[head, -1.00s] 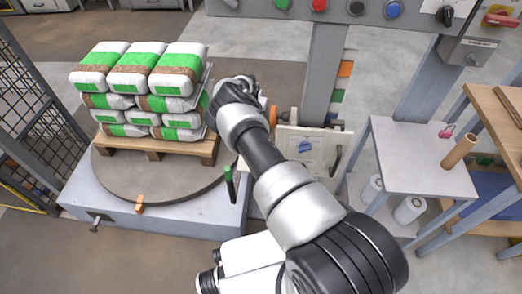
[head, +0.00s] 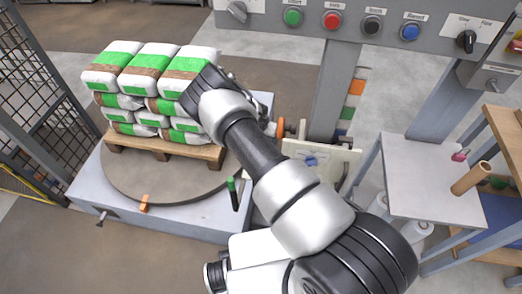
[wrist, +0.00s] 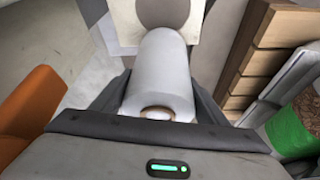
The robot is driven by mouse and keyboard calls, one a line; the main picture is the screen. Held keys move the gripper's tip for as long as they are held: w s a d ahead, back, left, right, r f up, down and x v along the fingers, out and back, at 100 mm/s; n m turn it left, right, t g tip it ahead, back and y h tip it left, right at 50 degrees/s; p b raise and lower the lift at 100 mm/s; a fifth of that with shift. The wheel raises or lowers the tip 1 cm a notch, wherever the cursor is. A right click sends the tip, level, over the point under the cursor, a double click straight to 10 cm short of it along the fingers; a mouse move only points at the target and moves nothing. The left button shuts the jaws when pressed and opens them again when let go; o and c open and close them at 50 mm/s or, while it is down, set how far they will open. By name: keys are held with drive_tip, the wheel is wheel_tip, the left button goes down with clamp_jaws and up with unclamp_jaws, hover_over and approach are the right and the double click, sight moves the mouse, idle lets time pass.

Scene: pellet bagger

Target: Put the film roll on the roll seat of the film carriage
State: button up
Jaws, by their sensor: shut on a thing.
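In the wrist view, my gripper (wrist: 160,92) is shut on the film roll (wrist: 165,66), a white cylinder lying lengthwise between the two dark fingers, its near end with a tan core. In the head view, my arm hides the roll and the fingertips. The film carriage (head: 335,158), a cream box with a blue knob, stands at the mast to the right of my wrist. A cream plate (wrist: 212,20) with a dark grey part in front shows beyond the roll in the wrist view. I cannot make out the roll seat or whether the roll touches it.
The bag stack (head: 150,75) on a wooden pallet (head: 165,148) stands on the turntable, close to the left of my wrist. A green-tipped lever (head: 232,187) rises in front. A grey side table (head: 425,170) with a brown tube (head: 471,178) stands right; white rolls (head: 415,232) lie below.

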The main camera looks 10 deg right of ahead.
drive_tip(key=s+a+f+b, duration=0.1)
drive_tip(key=s+a, duration=0.1)
drive_tip(key=s, duration=0.3)
drive_tip(key=shift+s+a+f+b, duration=0.2)
drive_tip(key=shift+s+a+b, duration=0.15)
drive_tip(key=shift+s, duration=0.05)
drive_tip(key=shift+f, duration=0.3)
drive_tip(key=o, duration=1.4)
drive_tip(key=shift+r, duration=0.1)
